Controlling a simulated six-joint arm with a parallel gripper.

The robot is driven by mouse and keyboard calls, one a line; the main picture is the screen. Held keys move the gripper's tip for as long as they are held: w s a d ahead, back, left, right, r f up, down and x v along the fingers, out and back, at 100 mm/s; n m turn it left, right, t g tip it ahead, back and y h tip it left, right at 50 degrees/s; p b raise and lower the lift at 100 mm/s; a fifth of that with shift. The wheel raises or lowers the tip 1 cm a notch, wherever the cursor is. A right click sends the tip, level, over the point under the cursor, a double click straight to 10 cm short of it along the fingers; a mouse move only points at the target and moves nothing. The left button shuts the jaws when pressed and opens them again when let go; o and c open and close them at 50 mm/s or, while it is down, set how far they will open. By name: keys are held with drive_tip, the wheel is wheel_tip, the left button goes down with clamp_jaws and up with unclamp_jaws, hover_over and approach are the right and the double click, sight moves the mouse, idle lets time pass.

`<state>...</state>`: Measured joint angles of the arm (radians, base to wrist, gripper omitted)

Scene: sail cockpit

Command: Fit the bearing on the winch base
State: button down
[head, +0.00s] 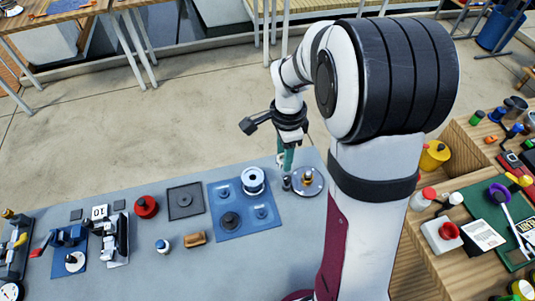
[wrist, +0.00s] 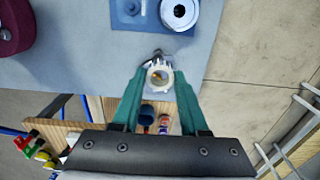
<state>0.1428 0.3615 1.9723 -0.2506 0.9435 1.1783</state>
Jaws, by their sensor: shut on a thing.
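My gripper (wrist: 159,82) is shut on the bearing (wrist: 160,68), a small whitish toothed ring held between its teal fingertips. In the head view my gripper (head: 286,163) hangs over the right end of the bench, a little left of and behind the winch base. The bearing is too small to make out clearly there. The winch base (head: 315,188) is a silver disc with a brass-coloured centre post, standing on the grey bench top. The post is bare in the head view. In the wrist view the base is mostly hidden behind the bearing and fingers.
A blue mat (head: 262,228) left of the base carries a white drum (head: 253,180) and dark round parts. A small dark piece (head: 287,183) stands between mat and base. A grey tray (head: 185,200) lies further left. A cluttered wooden bench (head: 440,275) is at the right.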

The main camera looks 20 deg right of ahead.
hover_over(309, 172)
wheel_tip(309, 172, down, 3)
drive_tip(key=shift+a+f, duration=0.15)
drive_tip(key=shift+f, duration=0.05)
drive_tip(key=shift+d+f, duration=0.2)
drive_tip(key=shift+f, duration=1.3)
drive_tip(key=shift+f, duration=1.65)
unclamp_jaws()
drive_tip(key=shift+r, duration=3.2)
